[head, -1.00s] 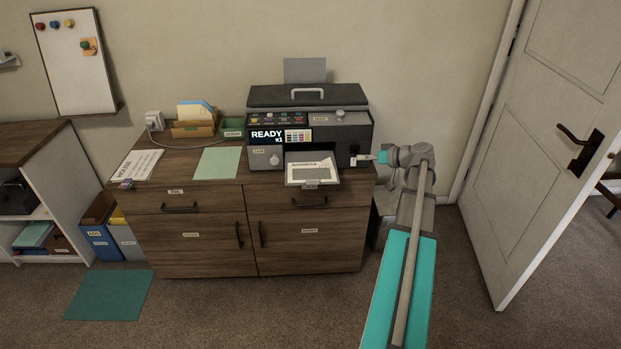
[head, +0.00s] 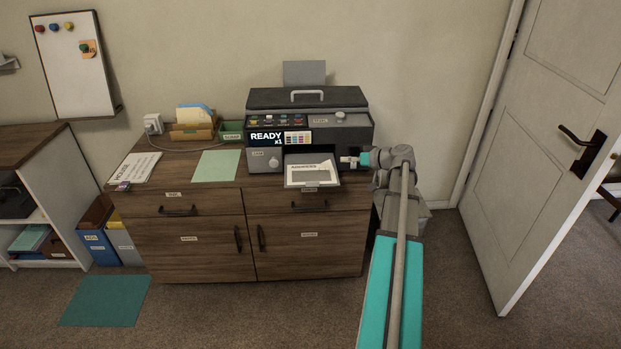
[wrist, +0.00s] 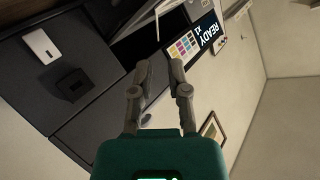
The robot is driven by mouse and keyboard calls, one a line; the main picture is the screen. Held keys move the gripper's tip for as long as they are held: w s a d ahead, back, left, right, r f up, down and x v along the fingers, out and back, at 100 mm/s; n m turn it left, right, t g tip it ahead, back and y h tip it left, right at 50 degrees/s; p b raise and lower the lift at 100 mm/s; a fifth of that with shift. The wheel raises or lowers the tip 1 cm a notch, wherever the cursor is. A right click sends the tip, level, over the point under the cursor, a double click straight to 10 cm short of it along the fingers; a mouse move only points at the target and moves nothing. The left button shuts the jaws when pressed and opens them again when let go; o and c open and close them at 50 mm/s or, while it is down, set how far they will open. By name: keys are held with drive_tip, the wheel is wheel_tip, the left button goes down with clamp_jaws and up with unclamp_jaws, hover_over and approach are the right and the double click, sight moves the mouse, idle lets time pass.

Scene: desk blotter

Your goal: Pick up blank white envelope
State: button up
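I cannot pick out a surely blank white envelope. A wooden holder (head: 192,131) at the back left of the cabinet top holds pale and blue envelopes or papers (head: 194,113). A white sheet or envelope (head: 312,172) with dark print lies on the printer's front tray (head: 314,184). My gripper (head: 346,161) is just right of that tray, in front of the printer. In the wrist view my gripper (wrist: 161,66) has its fingers apart with nothing between them, facing the printer front. The tray's contents are not clear there.
The printer (head: 310,120) shows "READY" on its screen (head: 266,137). A pale green sheet (head: 216,165) and a printed white sheet (head: 138,167) lie left of it on the cabinet top (head: 190,172). A door (head: 550,130) stands open at right.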

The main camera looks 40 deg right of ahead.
sight(329, 161)
drive_tip(key=shift+x, duration=1.15)
drive_tip(key=shift+w, duration=0.1)
drive_tip(key=b+x, duration=0.2)
drive_tip(key=x, duration=0.2)
drive_tip(key=shift+f, duration=0.25)
drive_tip(key=shift+w+a, duration=0.15)
drive_tip(key=shift+w, duration=0.3)
clamp_jaws()
